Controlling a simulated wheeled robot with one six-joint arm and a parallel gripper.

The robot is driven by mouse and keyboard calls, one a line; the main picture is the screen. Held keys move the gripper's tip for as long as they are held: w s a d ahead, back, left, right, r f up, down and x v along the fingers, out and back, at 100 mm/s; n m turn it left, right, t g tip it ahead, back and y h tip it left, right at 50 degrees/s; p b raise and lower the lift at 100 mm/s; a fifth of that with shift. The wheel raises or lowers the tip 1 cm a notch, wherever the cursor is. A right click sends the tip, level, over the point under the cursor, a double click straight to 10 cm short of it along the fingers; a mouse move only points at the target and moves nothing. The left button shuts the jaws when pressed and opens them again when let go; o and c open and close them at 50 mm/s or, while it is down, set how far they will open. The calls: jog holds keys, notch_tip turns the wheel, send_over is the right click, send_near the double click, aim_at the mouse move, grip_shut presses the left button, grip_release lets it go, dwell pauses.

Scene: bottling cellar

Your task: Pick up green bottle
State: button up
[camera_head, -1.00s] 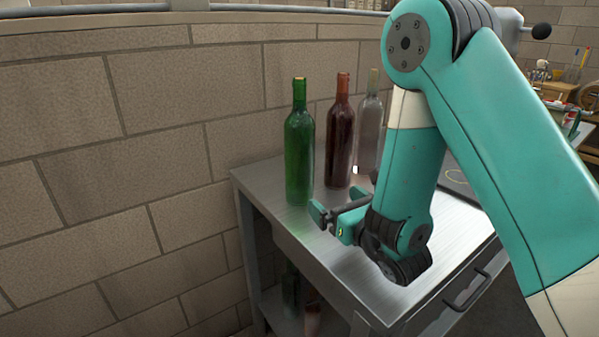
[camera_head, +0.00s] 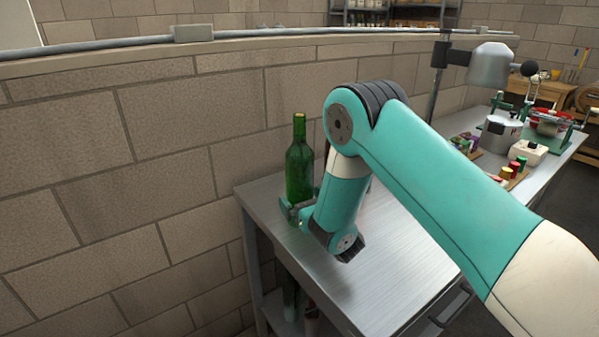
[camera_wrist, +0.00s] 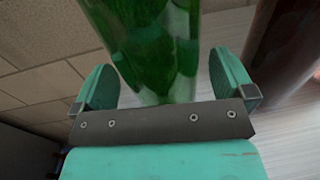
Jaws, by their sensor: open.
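The green bottle (camera_head: 299,165) stands upright near the far left corner of the metal table (camera_head: 385,270). My gripper (camera_head: 294,208) is at its lower part. In the wrist view, the green bottle (camera_wrist: 152,45) rises between the two open fingers of my gripper (camera_wrist: 165,85), with a little room on each side. The bottle's base is hidden in the head view by my gripper. A dark red-brown bottle (camera_wrist: 285,45) shows at the right in the wrist view; my arm hides most of it in the head view.
A block wall (camera_head: 160,150) runs close behind and left of the table. A second bench (camera_head: 540,150) at the right holds a pot and several small jars. A lower shelf (camera_head: 285,315) under the table holds bottles. The table's front right top is clear.

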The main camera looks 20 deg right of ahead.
jog(key=p, duration=0.1)
jog(key=w+p, duration=0.1)
jog(key=p, duration=0.1)
jog(key=shift+w+a+r, duration=0.15)
jog(key=shift+w+r, duration=0.05)
jog(key=shift+r, duration=0.1)
jog(key=shift+w+f+p, duration=0.25)
jog(key=shift+p, duration=0.4)
jog(key=c, duration=1.7)
jog(key=shift+r, duration=0.1)
jog(key=shift+r, duration=0.1)
